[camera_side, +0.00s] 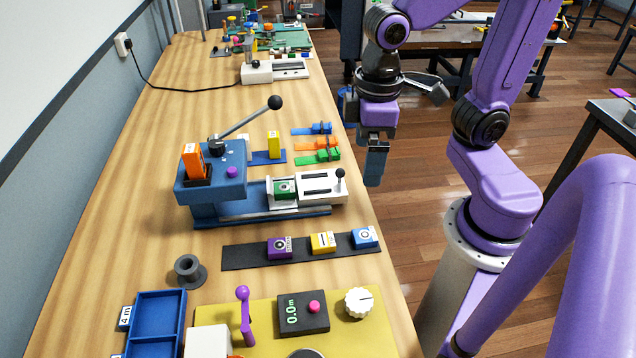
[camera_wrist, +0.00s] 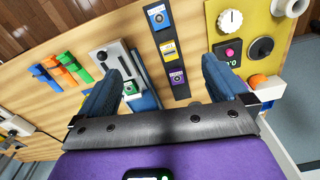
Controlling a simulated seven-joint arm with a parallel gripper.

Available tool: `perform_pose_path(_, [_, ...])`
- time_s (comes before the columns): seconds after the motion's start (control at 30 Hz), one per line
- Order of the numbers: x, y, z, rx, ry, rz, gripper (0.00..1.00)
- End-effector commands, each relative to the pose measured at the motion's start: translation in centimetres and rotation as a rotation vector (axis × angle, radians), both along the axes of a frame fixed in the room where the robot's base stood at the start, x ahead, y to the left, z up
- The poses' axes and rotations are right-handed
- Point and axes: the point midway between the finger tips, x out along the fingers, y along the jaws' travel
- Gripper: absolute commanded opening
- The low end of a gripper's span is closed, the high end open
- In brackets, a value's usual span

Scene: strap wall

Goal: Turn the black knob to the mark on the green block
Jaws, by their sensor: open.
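A small black knob (camera_side: 340,173) stands on the right end of a white fixture (camera_side: 322,184) on the blue machine. In the wrist view the knob (camera_wrist: 102,56) shows near the top of the fixture. A green block (camera_side: 285,188) with a pale patch sits in the white fixture, left of the knob; its mark is too small to read. In the wrist view, a bit of green (camera_wrist: 130,87) shows beside my left finger. My gripper (camera_side: 374,170) hangs empty, right of the fixture and apart from it. In the wrist view its fingers (camera_wrist: 162,72) are wide apart.
A long lever with a black ball (camera_side: 274,102) rises over the blue machine (camera_side: 215,175). A dark strip (camera_side: 300,250) with purple, yellow and blue blocks lies in front. Orange, green and blue clips (camera_side: 318,145) lie behind. A yellow panel (camera_side: 370,325) carries a white dial.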

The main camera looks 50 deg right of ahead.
Motion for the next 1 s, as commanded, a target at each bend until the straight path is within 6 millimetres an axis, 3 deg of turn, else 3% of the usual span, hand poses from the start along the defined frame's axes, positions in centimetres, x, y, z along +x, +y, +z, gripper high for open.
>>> perform_pose_path(0.03, [-1.4,-0.4,-0.5,0.000,-0.001,0.090,1.00])
perform_pose_path(0.2, [-4.5,-1.4,-1.6,0.003,-0.007,0.326,1.00])
perform_pose_path(0.4, [-5.9,-2.0,-2.2,0.003,-0.009,0.438,1.00])
perform_pose_path(0.5, [-6.0,-2.0,-2.2,0.002,-0.010,0.445,0.67])
perform_pose_path(0.53, [-6.0,-2.0,-2.2,0.003,-0.010,0.444,0.61])
perform_pose_path(0.6, [-5.9,-1.9,-2.2,0.003,-0.010,0.440,0.61])
perform_pose_path(0.77, [-4.0,-0.4,-1.2,0.003,-0.010,0.380,0.61])
perform_pose_path(1.0, [2.8,4.0,2.2,0.000,-0.004,0.159,0.61])
